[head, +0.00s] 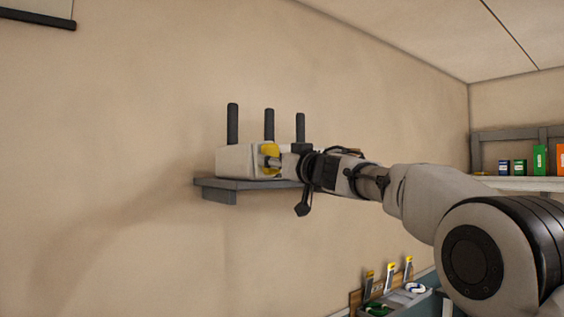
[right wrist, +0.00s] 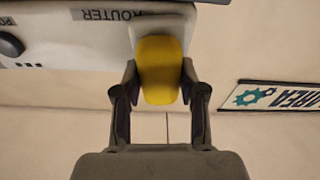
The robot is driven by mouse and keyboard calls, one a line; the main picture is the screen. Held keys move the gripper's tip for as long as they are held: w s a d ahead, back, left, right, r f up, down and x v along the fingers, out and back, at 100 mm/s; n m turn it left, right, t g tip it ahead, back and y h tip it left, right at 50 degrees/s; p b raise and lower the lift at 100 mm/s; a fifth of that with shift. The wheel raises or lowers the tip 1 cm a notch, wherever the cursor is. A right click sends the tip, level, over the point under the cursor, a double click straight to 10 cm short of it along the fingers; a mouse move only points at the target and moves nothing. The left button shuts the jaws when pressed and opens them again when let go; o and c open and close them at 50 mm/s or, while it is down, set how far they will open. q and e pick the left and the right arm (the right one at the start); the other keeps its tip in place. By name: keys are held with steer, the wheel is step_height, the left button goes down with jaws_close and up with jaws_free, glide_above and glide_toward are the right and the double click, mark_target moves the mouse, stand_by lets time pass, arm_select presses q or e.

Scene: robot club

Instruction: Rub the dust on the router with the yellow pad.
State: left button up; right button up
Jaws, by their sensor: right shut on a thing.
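The router (head: 235,160) is a white box with several dark upright antennas, standing on a grey wall shelf. In the right wrist view the router (right wrist: 65,45) carries a "ROUTER" label. My right gripper (head: 278,161) reaches it from the right. It is shut on the yellow pad (right wrist: 160,68), whose pale part lies over the router's labelled side. The yellow pad (head: 270,156) also shows in the head view, at the router's front. I cannot tell whether it touches. No dust can be made out. My left gripper is not in view.
The grey shelf (head: 218,184) juts from the beige wall under the router. Below right are a bin (head: 412,299) and several yellow-topped items. A white shelf (head: 520,183) with small coloured boxes is at the far right. A sign (right wrist: 280,96) hangs on the wall.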

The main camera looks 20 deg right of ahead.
steer(key=shift+s+a, duration=0.3)
steer(key=shift+a, duration=0.45)
steer(key=r+b+v, duration=0.1)
steer(key=b+v, duration=0.1)
steer(key=v, duration=0.6)
steer(key=shift+s, duration=0.25)
stand_by(0.4)
steer(key=shift+s+d+r, duration=0.1)
steer(key=shift+d, duration=0.05)
